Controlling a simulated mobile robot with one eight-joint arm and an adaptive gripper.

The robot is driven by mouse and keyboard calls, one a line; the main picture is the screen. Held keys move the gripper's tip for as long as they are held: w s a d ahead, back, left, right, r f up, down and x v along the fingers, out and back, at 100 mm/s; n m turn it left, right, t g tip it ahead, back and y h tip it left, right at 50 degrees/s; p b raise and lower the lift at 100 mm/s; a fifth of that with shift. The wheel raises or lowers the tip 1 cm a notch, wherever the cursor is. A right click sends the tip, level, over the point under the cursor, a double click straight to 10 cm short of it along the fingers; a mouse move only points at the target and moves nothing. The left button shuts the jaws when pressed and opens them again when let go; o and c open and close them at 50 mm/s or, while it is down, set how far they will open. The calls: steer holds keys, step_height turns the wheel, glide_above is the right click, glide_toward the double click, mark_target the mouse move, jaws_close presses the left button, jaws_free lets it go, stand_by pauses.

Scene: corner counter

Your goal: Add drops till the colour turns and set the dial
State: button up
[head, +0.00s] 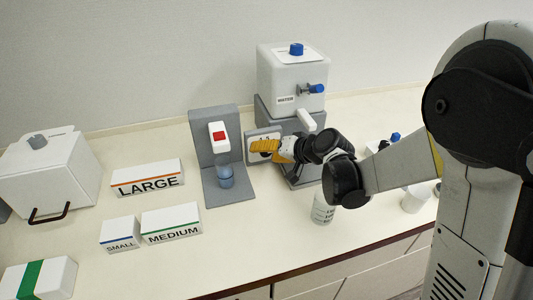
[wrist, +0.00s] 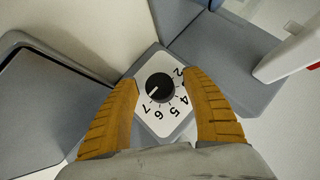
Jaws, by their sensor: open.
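The dial (wrist: 160,87) is a black knob on a white plate with numbers around it. Its white mark points to the lower left, just past the 7. My gripper (head: 262,148) is at the dial plate (head: 250,137), which it partly hides in the head view. In the wrist view its orange fingers (wrist: 160,82) are open, one on each side of the knob; I cannot tell whether they touch it. A clear vessel with blue liquid (head: 226,178) stands under a white dispenser with a red button (head: 219,136) on a grey stand (head: 203,125).
A white water tank (head: 290,70) with blue knobs stands behind my gripper. LARGE (head: 147,178), MEDIUM (head: 171,223) and SMALL (head: 120,234) blocks lie left. A white box (head: 50,172) is far left. The front middle counter is clear.

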steer(key=c, duration=1.2)
steer(key=shift+r, duration=0.1)
steer(key=n+h+p, duration=0.1)
steer(key=h, duration=0.1)
steer(key=shift+a+n+h, duration=0.1)
steer(key=shift+n+h, duration=0.2)
steer(key=n+t+h, duration=0.1)
steer(key=h, duration=0.1)
steer(key=shift+n+h+p, duration=0.3)
steer(key=n+t+h+b, duration=0.1)
steer(key=h, duration=0.2)
steer(key=shift+n, duration=0.4)
steer(key=shift+n+t+h+b, duration=0.5)
steer(key=shift+n+h+b, duration=0.15)
steer(key=shift+h, duration=0.45)
